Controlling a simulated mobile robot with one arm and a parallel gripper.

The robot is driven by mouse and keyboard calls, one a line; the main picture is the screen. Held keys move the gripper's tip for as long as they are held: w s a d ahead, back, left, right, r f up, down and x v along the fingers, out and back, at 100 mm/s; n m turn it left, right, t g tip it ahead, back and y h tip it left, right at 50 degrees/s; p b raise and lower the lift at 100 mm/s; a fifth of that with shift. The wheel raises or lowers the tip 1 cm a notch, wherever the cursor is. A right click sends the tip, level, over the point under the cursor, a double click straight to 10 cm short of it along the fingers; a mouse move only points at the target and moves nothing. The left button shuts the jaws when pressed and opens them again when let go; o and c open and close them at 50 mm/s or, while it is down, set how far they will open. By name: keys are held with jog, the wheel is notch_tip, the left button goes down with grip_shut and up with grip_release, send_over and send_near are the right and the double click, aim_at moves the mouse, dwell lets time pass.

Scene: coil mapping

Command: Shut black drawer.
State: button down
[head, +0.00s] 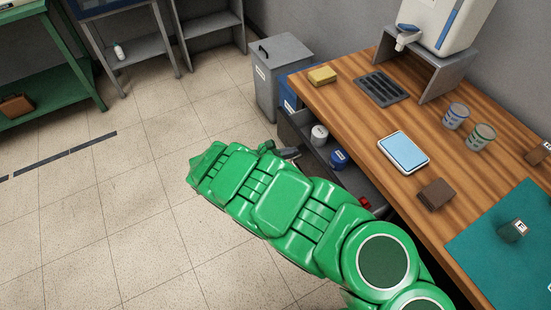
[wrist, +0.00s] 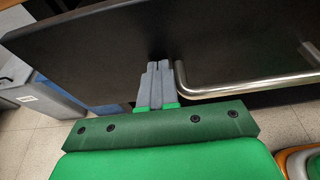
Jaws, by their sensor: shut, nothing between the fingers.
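The black drawer (head: 295,128) under the wooden table stands open in the head view, with its inside showing. My green arm hides most of its front there. In the wrist view the black drawer front (wrist: 110,45) fills the upper part, with a silver bar handle (wrist: 240,88) at right. My gripper (wrist: 158,66) is shut and empty, its fingertips at the drawer front just left of the handle's end. I cannot tell whether they touch it. In the head view my gripper (head: 287,152) shows only partly beyond the arm, beside the drawer front.
The drawer holds a white can (head: 319,134), a blue container (head: 339,158) and a red item (head: 365,203). A grey bin (head: 279,75) and a blue bin (head: 290,98) stand beyond it. The tiled floor (head: 130,220) at left is clear.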

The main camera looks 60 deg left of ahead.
aim_at(319, 140)
jog(key=w, duration=1)
jog(key=shift+w, duration=0.25)
jog(key=shift+w+d, duration=0.15)
jog(key=shift+w, duration=0.3)
jog(key=shift+w+r, duration=0.1)
jog(key=s, duration=0.5)
jog(key=shift+s+a, duration=0.15)
jog(key=shift+a, duration=0.1)
jog(key=v, duration=1)
